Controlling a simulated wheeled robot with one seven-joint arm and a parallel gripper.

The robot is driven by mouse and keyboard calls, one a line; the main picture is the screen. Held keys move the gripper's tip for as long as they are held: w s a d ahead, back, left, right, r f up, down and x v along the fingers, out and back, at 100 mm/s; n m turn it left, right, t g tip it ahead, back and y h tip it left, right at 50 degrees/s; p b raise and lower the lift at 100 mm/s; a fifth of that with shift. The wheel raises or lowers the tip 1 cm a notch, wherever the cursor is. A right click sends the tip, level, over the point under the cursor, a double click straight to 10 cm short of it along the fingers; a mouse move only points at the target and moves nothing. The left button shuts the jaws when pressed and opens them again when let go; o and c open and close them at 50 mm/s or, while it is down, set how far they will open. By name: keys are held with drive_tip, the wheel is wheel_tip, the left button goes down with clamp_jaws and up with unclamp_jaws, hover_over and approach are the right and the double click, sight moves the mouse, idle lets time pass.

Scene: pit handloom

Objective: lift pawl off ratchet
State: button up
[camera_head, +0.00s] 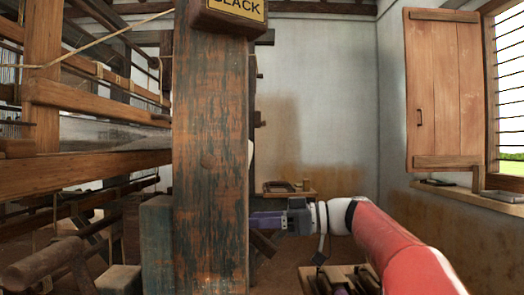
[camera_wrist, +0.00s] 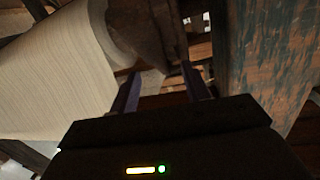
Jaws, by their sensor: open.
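My gripper (camera_head: 262,219) reaches in from the right in the head view, its purple fingers passing partly behind the big wooden post. In the wrist view my gripper (camera_wrist: 160,78) is open, with its two fingers apart and nothing clearly held. A dark brown wooden piece (camera_wrist: 150,35) lies just ahead of the fingertips, beside the end of a pale cloth roll (camera_wrist: 60,75). It may be the ratchet or pawl; I cannot tell which. I cannot make out touch between it and the fingers. The post hides this area in the head view.
The worn wooden post (camera_head: 210,150) stands close to my gripper and shows at the right of the wrist view (camera_wrist: 270,60). Loom beams (camera_head: 95,170) fill the left. A small table (camera_head: 300,193) stands behind my gripper. A wooden shutter (camera_head: 440,90) hangs at the right.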

wheel_tip(320, 180, up, 17)
drive_tip(key=p, duration=0.6)
drive_tip(key=shift+f, duration=0.1)
